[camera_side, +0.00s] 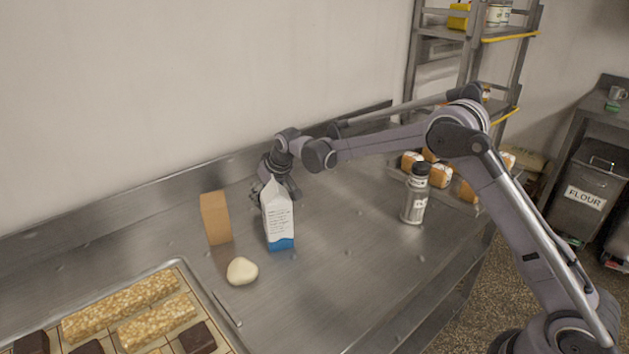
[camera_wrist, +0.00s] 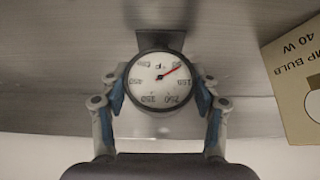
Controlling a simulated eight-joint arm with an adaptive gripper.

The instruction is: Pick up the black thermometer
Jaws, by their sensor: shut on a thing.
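The black thermometer has a round white dial (camera_wrist: 160,80) with a red needle and a dark base behind it. It shows in the middle of the wrist view, against the steel surface. My gripper (camera_wrist: 161,88) has its two blue-padded fingers on either side of the dial, shut on it. In the side view my gripper (camera_side: 274,186) is low over the counter, behind a milk carton (camera_side: 279,222). The carton hides the thermometer there. I cannot tell whether the thermometer touches the counter.
A brown lamp bulb box (camera_side: 215,218) stands left of the carton and shows at the right in the wrist view (camera_wrist: 300,85). A dough ball (camera_side: 242,271) lies in front. A shaker (camera_side: 415,194) stands right, near loaves (camera_side: 440,176). A pastry tray (camera_side: 205,304) is front left.

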